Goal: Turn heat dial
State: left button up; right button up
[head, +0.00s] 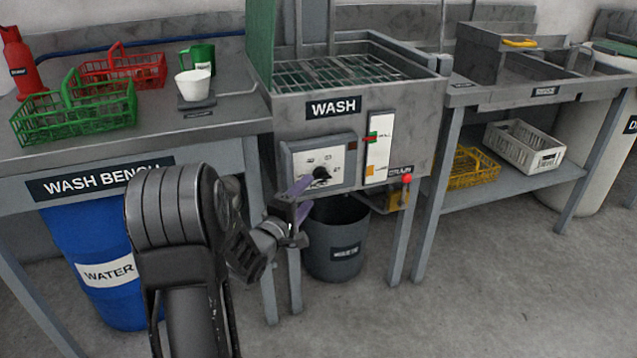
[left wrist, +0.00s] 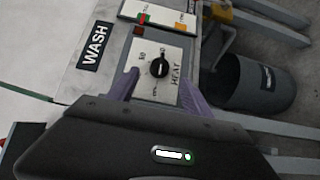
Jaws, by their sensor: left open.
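The heat dial is a round black knob (head: 321,172) on a white plate (head: 308,160) set in a grey panel on the front of the wash unit (head: 350,128). In the left wrist view the knob (left wrist: 159,68) sits on the plate marked HEAT, between and beyond my two purple fingers. My left gripper (head: 303,198) is open, its fingertips close to the lower left of the dial in the head view; it also shows in the left wrist view (left wrist: 160,92). I cannot tell whether a finger touches the knob. My right gripper is not in view.
A white panel with green and orange marks (head: 379,147) is right of the dial. A red-tipped drain lever (head: 407,180) is at the lower right. A grey bin (head: 336,240) stands below. The wash bench (head: 60,165) with green and red baskets is on the left.

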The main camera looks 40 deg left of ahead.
aim_at(320, 179)
pick_arm(q)
jog(key=w, duration=0.2)
jog(key=w+b, duration=0.1)
jog(key=w, duration=0.1)
jog(key=w+a, duration=0.1)
jog(key=w, duration=0.2)
jog(key=shift+w+a, duration=0.1)
jog(key=shift+c, duration=0.5)
grip_shut()
